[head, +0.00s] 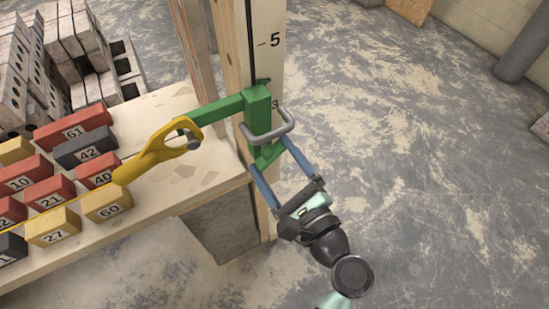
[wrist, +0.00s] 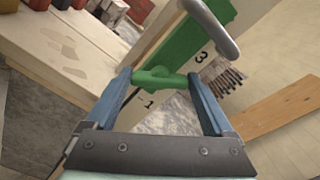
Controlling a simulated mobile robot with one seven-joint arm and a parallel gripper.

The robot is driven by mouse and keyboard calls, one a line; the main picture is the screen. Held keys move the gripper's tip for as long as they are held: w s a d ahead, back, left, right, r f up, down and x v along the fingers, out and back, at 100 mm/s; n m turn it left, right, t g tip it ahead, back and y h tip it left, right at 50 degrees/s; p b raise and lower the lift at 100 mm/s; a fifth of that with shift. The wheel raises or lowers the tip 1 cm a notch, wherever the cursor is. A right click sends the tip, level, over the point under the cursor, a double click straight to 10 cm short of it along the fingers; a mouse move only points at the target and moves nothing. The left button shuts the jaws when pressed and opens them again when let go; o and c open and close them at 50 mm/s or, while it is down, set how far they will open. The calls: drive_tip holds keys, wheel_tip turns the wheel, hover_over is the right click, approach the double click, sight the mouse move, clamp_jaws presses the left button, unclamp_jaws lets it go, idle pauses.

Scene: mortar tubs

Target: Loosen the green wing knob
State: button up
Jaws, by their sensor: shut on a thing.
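The green wing knob (wrist: 160,82) sits between the two blue fingers of my gripper (wrist: 158,76) in the wrist view, and both fingertips touch its ends. In the head view the knob (head: 267,156) is partly hidden by the fingers, and my gripper (head: 278,152) reaches up to it from the lower right. The knob is on the lower part of a green bracket (head: 259,106) on an upright wooden post (head: 266,22) with black numbers. A grey U-shaped handle (head: 284,130) sticks out just above the knob.
A yellow hook-shaped piece (head: 158,152) with a yellow line hangs by the bracket's left arm. Several numbered blocks (head: 108,203) lie on the pale bench (head: 186,187) at left. Grey hollow blocks (head: 72,45) are stacked behind. The floor at right is clear.

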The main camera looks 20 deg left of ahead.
drive_tip(key=n+b, duration=0.1)
drive_tip(key=n, duration=0.1)
drive_tip(key=n+b, duration=0.1)
drive_tip(key=n, duration=0.2)
drive_tip(key=shift+s+f+n, duration=0.1)
drive_tip(key=shift+f+n, duration=0.1)
drive_tip(key=shift+n, duration=0.1)
drive_tip(key=n+b, duration=0.2)
drive_tip(key=n, duration=0.1)
drive_tip(key=shift+n, duration=0.3)
drive_tip(key=shift+n+b, duration=0.3)
drive_tip(key=shift+n, duration=0.3)
drive_tip(key=shift+r, duration=0.1)
drive_tip(key=o, duration=1.1)
